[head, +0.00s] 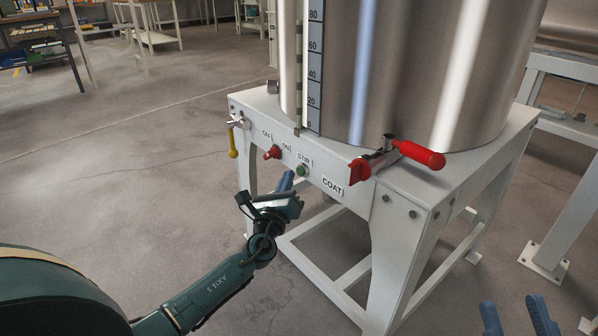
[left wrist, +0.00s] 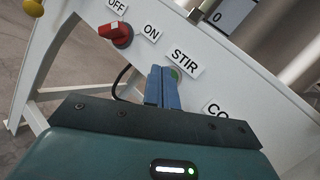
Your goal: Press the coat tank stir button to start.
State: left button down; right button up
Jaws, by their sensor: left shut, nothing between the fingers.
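The coat tank (head: 420,70) is a steel cylinder on a white stand, with a COAT label (head: 332,187) on the front rail. The green stir button (head: 302,171) sits below the STIR label on that rail. In the left wrist view the button (left wrist: 175,73) shows just past my fingertips, partly hidden by them. My left gripper (head: 286,180) is shut and empty, pointing at the rail close to the button. I cannot tell whether it touches. My right gripper (head: 516,312) is open and empty at the lower right, away from the stand.
A red rotary switch (head: 271,152) with OFF and ON labels is left of the button. A red-handled valve (head: 400,154) juts out to the right. A yellow-handled valve (head: 233,142) is at the left corner. Open floor lies left of the stand.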

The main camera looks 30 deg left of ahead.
pick_arm(q)
jog(key=shift+s, duration=0.1)
jog(key=shift+s+a, duration=0.35)
jog(key=shift+s, duration=0.4)
jog(key=shift+s+a, duration=0.3)
jog(key=shift+s, duration=0.4)
jog(key=shift+s+a, duration=0.35)
jog(key=shift+s, duration=0.4)
